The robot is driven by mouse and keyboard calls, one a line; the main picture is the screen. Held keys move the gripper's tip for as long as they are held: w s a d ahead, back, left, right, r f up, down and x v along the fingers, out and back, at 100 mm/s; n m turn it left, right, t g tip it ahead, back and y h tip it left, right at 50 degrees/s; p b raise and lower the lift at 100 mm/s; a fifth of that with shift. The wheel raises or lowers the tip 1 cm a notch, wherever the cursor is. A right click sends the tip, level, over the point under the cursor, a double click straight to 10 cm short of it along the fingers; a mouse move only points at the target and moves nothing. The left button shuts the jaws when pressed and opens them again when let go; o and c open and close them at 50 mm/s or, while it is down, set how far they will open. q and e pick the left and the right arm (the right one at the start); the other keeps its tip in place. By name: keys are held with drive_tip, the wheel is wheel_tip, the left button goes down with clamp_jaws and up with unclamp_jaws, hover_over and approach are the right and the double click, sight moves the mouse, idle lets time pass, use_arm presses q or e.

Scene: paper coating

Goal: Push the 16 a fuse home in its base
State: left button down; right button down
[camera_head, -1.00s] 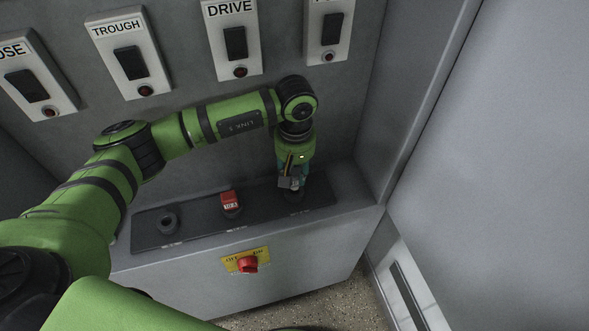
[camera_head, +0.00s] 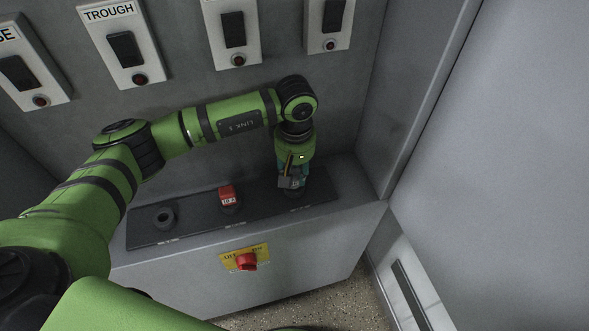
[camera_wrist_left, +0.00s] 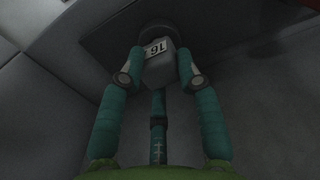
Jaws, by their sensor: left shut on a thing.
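The 16 A fuse (camera_wrist_left: 158,68) is a grey block with a white "16" label, between my left gripper's teal fingers (camera_wrist_left: 157,72) in the left wrist view. The gripper (camera_head: 291,180) is shut on it and points down at the right-hand end of the black strip in the head view. A dark round base (camera_wrist_left: 157,32) lies right beyond the fuse; the fuse's far end meets or overlaps it in the picture. How deep the fuse sits is not visible. In the head view the fingers mostly hide this base. My right gripper is not in view.
A red fuse (camera_head: 227,194) stands in the middle base. The left base (camera_head: 164,217) is empty. Switch plates (camera_head: 126,45) line the back wall; a side wall rises at the right.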

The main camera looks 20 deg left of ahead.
use_arm(q)
drive_tip(key=shift+f+b, duration=0.3)
drive_tip(key=c, duration=0.8)
unclamp_jaws()
wheel_tip(320, 180, up, 12)
drive_tip(key=shift+d+r, duration=0.1)
